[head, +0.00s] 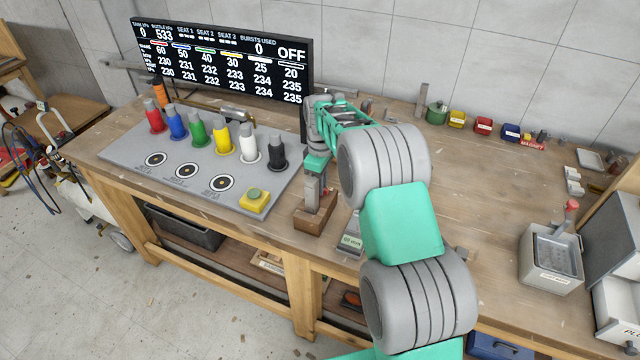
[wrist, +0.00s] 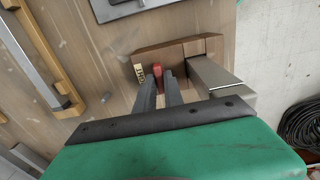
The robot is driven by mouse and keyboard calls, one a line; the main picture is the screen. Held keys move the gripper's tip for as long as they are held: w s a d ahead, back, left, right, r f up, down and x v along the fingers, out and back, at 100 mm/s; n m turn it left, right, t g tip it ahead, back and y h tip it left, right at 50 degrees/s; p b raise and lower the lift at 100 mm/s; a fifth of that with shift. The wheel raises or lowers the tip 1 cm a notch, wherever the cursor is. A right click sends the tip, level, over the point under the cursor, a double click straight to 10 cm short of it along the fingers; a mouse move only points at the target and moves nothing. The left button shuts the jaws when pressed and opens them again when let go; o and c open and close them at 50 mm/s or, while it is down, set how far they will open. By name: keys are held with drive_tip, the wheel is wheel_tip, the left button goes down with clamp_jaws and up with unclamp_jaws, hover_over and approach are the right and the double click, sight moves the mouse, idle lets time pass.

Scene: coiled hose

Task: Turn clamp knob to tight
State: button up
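A red clamp knob (wrist: 158,72) shows in the wrist view, beside a small yellow label (wrist: 139,74) too small to read. It sits at a brown wooden block (wrist: 188,48) next to a grey metal part (wrist: 214,80). My gripper (wrist: 160,77) reaches to the knob, with its two dark fingers slightly apart and the red knob between or just beyond their tips. Whether they press on it, I cannot tell. In the head view the wooden block (head: 313,214) stands on the bench, with my gripper (head: 316,180) low over it; the fingertips are hard to make out.
A black display (head: 222,58) stands behind. Small coloured boxes line the back, and a metal basin (head: 553,256) stands right. The right-hand bench top is mostly clear.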

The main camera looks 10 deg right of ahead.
clamp_jaws()
